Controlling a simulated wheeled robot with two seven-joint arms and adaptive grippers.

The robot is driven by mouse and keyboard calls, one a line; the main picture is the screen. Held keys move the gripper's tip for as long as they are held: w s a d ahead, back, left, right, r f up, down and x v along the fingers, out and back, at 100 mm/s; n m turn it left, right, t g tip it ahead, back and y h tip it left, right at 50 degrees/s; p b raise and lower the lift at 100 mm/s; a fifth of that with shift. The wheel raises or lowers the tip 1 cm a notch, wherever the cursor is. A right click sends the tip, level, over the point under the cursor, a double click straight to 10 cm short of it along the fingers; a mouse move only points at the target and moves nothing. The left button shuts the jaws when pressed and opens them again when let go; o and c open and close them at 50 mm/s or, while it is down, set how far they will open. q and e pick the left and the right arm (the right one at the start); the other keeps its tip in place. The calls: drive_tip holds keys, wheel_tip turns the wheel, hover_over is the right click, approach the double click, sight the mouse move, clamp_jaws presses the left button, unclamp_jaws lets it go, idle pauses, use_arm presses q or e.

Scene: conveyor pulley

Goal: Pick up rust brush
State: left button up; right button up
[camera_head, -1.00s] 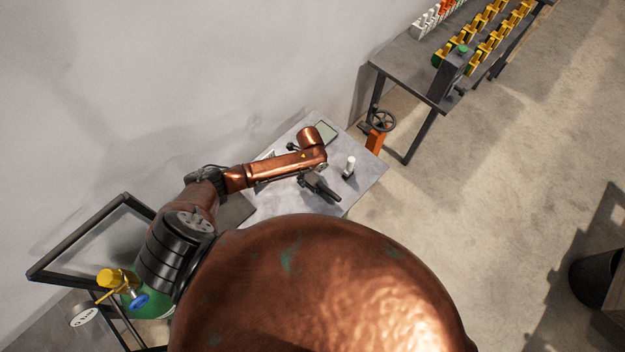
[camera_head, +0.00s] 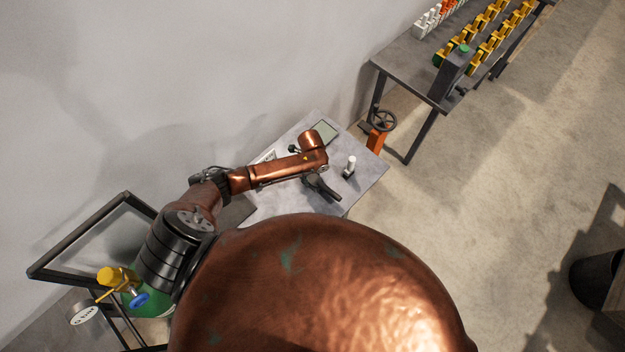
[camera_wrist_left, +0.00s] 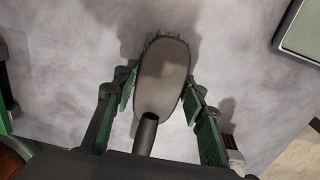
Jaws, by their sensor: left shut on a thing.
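The rust brush (camera_wrist_left: 163,80) shows in the left wrist view. It has an oval grey-brown body, dark bristles at its far edge and a dark round handle pointing back toward my wrist. My left gripper (camera_wrist_left: 159,98) has its green-padded fingers on either side of the brush body and is shut on it. In the head view my left gripper (camera_head: 322,187) is low over the grey table (camera_head: 365,182), a small dark shape below the copper arm; brush and fingers are hard to tell apart there. My right gripper is not in view.
A small white-topped cylinder (camera_head: 350,165) stands on the table just right of the gripper. A flat greenish panel (camera_head: 325,132) lies at the table's back. An orange post with a handwheel (camera_head: 382,121) stands beyond the table. A longer table (camera_head: 402,62) holds rows of yellow parts.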

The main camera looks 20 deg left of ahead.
use_arm(q)
drive_tip(key=shift+c, duration=1.4)
drive_tip(key=shift+r, duration=0.5)
wheel_tip(320, 180, up, 2)
drive_tip(key=shift+r, duration=0.25)
drive_tip(key=s+d+r, duration=0.3)
drive_tip(key=s+r, duration=0.6)
drive_tip(key=s, duration=0.4)
drive_tip(key=shift+s+d+r+p, duration=0.15)
drive_tip(key=shift+s+r+p, duration=0.1)
drive_tip(key=shift+r+p, duration=0.05)
